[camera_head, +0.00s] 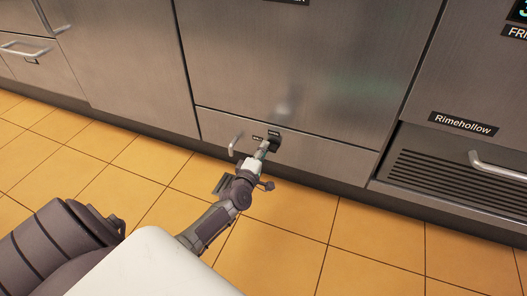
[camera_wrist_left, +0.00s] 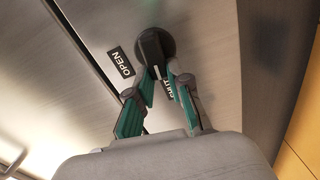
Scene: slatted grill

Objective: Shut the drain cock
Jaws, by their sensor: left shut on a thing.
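The drain cock (camera_wrist_left: 154,46) is a dark round knob with a raised grip bar on a steel panel. In the head view it shows as a dark spot (camera_head: 275,141) low on the steel front, partly hidden by my gripper. My left gripper (camera_wrist_left: 158,78) is shut on the knob's bar, with a green-padded finger on each side. In the head view the left gripper (camera_head: 264,149) reaches the panel from below. An "OPEN" label (camera_wrist_left: 121,62) lies left of the knob; a second label (camera_wrist_left: 168,88) is partly hidden behind the fingers. My right gripper is not in view.
A small bar handle (camera_head: 235,144) is left of the knob on the same panel. A slatted grill (camera_head: 450,178) with a handle (camera_head: 495,168) is at the right, under a "Rimehollow" label (camera_head: 463,124). The orange tiled floor (camera_head: 370,235) in front is clear.

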